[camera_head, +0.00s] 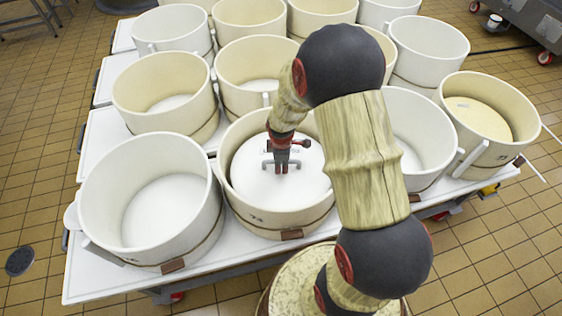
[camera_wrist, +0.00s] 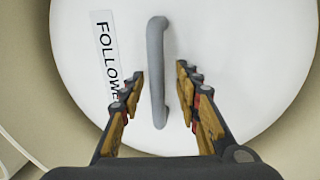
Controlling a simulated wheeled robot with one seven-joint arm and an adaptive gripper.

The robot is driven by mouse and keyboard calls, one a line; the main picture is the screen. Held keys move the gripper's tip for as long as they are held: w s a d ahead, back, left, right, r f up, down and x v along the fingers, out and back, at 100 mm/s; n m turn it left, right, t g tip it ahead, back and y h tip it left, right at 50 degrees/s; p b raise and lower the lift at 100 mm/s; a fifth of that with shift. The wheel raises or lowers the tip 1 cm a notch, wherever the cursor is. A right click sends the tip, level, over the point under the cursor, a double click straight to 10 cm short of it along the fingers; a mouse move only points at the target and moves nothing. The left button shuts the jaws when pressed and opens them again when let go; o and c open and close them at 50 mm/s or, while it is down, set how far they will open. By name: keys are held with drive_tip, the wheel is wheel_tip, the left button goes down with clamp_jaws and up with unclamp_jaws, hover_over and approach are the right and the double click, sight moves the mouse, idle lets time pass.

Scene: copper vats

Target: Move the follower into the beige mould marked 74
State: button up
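The follower (camera_head: 250,180) is a white disc with a grey bar handle. It lies within the rim of the beige front-middle mould (camera_head: 285,222), which has a small dark mark on its front that I cannot read surely as 74. In the wrist view the follower (camera_wrist: 235,50) fills most of the picture, with a label reading "FOLLOWE" and the handle (camera_wrist: 157,70) upright in the middle. My gripper (camera_wrist: 160,95) is open, with one finger on each side of the handle and small gaps between. In the head view my gripper (camera_head: 281,162) is directly over the handle.
A white mould (camera_head: 150,200) stands at left and another white one (camera_head: 425,135) at right, partly behind my arm. A beige mould (camera_head: 490,110) at far right holds a beige disc. Several more moulds stand behind on the white table (camera_head: 110,285). Tiled floor surrounds it.

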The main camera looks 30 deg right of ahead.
wheel_tip(320, 180, up, 12)
drive_tip(key=s+a, duration=0.1)
drive_tip(key=shift+s, duration=0.35)
drive_tip(key=s+a+r+m+t, duration=0.1)
drive_tip(key=s+a+r+m, duration=0.3)
drive_tip(key=s+r, duration=0.2)
drive_tip(key=s+a+r+m+t, duration=0.1)
drive_tip(key=s+a+r+m, duration=0.3)
drive_tip(key=r, duration=0.5)
drive_tip(key=s+a+r+m+t+y, duration=0.1)
drive_tip(key=s+a+r+m, duration=0.2)
drive_tip(key=s+a+r, duration=0.2)
drive_tip(key=s+r, duration=0.2)
drive_tip(key=s, duration=0.1)
drive_tip(key=shift+r+m+t, duration=0.15)
drive_tip(key=shift+m+t, duration=0.25)
